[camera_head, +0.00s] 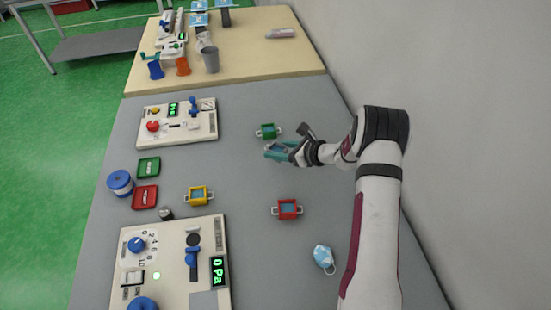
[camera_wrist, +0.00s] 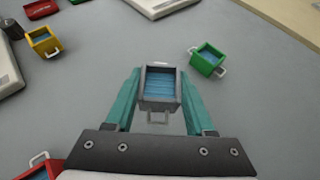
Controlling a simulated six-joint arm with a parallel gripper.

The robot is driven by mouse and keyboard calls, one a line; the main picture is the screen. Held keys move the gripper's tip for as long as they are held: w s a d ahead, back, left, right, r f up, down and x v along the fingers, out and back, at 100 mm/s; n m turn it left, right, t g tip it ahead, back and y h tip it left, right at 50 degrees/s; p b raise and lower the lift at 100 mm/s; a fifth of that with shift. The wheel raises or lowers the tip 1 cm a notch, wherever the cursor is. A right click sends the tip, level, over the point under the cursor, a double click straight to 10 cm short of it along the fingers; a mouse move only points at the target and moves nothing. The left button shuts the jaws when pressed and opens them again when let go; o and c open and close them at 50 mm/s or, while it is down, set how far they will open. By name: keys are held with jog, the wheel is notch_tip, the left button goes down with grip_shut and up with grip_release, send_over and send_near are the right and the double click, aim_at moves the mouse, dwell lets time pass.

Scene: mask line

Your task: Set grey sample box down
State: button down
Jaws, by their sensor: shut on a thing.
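The grey sample box (camera_wrist: 160,85) is a small open box with handles and a blue inside. It sits between the two teal fingers of my gripper (camera_wrist: 158,92) in the wrist view, and the fingers are shut on its sides. In the head view my gripper (camera_head: 279,151) is over the grey table, right of its middle, and mostly hides the grey box. I cannot tell whether the box touches the table. A green sample box (camera_head: 267,131) stands just beyond my gripper; it also shows at the upper right of the wrist view (camera_wrist: 208,60).
A red box (camera_head: 288,209) and a yellow box (camera_head: 199,196) stand on the grey table (camera_head: 235,165). A blue mask (camera_head: 323,257) lies nearer the front. Panels (camera_head: 178,122) and (camera_head: 175,265) and green and red trays (camera_head: 149,167) are at left.

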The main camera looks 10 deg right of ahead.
aim_at(276, 164)
jog(key=f, duration=0.4)
jog(key=shift+w+a+f, duration=0.2)
jog(key=shift+a, duration=0.05)
jog(key=shift+f, duration=0.1)
jog(key=shift+c, duration=1.3)
grip_release()
